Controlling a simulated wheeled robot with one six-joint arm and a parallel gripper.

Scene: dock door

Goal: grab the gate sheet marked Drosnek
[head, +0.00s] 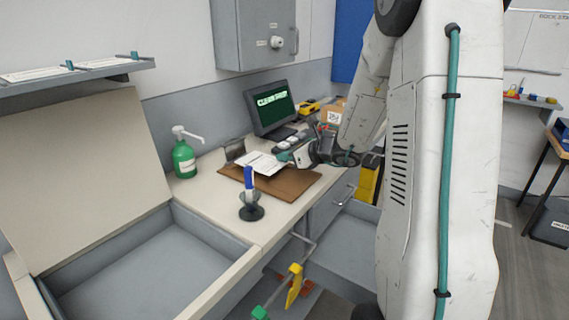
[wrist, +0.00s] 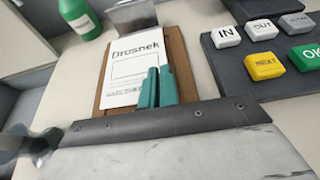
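The gate sheet is white with the printed word "Drosnek" (wrist: 135,60), and it also shows in the head view (head: 259,162). It is over the brown mat (head: 290,183), which borders it in the wrist view (wrist: 177,50). My gripper (head: 285,157) is at the sheet's right end in the head view. Its teal fingertips (wrist: 157,87) are close together and cover the sheet's lower right corner in the wrist view. I cannot tell whether the sheet is pinched between them, or whether it is lifted off the mat.
A keypad (wrist: 262,45) is right of the sheet in the wrist view. A green pump bottle (head: 184,158), a monitor (head: 270,108) and a blue-handled tool in a dark stand (head: 250,210) are around the mat. An open bin (head: 150,275) is at front left.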

